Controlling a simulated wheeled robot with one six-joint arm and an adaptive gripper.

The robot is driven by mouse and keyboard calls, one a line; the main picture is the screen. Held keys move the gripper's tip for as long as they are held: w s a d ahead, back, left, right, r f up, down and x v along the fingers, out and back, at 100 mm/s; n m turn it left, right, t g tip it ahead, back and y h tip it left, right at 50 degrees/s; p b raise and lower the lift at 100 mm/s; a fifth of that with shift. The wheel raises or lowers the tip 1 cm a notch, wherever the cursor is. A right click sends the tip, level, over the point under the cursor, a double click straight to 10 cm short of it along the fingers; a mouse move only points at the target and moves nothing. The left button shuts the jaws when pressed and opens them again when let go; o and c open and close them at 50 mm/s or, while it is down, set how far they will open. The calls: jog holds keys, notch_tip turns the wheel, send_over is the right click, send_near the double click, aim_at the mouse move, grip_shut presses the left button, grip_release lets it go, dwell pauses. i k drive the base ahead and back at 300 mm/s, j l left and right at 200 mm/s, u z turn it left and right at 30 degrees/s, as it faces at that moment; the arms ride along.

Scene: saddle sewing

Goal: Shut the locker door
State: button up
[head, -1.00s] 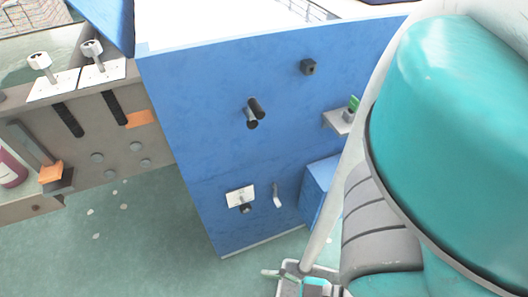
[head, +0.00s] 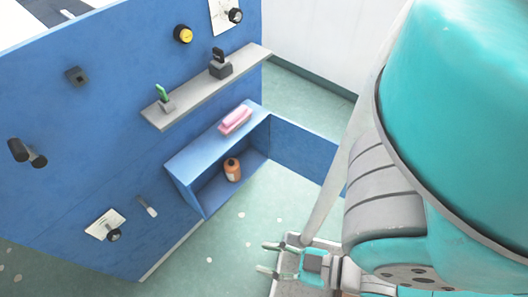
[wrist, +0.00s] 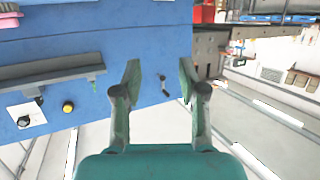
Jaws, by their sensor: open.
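The blue locker (head: 180,172) is a low open-fronted box against the blue panel in the head view. Its blue door (head: 302,150) stands wide open, swung out to the right from the locker's right side. An orange-brown bottle (head: 232,170) stands inside. My gripper (head: 267,258) is open and empty in the head view, below and to the right of the locker, apart from the door. In the wrist view my gripper (wrist: 159,76) has its fingers spread, with the blue panel beyond; the door cannot be made out there. Part of the door's right end is hidden behind my arm.
A pink object (head: 235,121) lies on the locker top. A grey shelf (head: 205,88) with small items sticks out above it. Knobs and a black peg (head: 28,153) project from the blue panel (head: 100,120). Green floor (head: 240,225) before the locker is free.

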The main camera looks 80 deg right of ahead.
aim_at(310, 154)
jog(key=k+l+z, duration=0.45)
jog(key=i+l, duration=0.1)
jog(key=l, duration=0.2)
jog(key=i+l+u, duration=0.1)
jog(key=i+l, duration=0.15)
jog(key=l, duration=0.3)
jog(key=k+l, duration=0.15)
jog(key=k, duration=0.45)
jog(key=k+l, duration=0.15)
jog(key=k, duration=0.5)
jog(key=k+l, duration=0.15)
jog(key=k, duration=0.45)
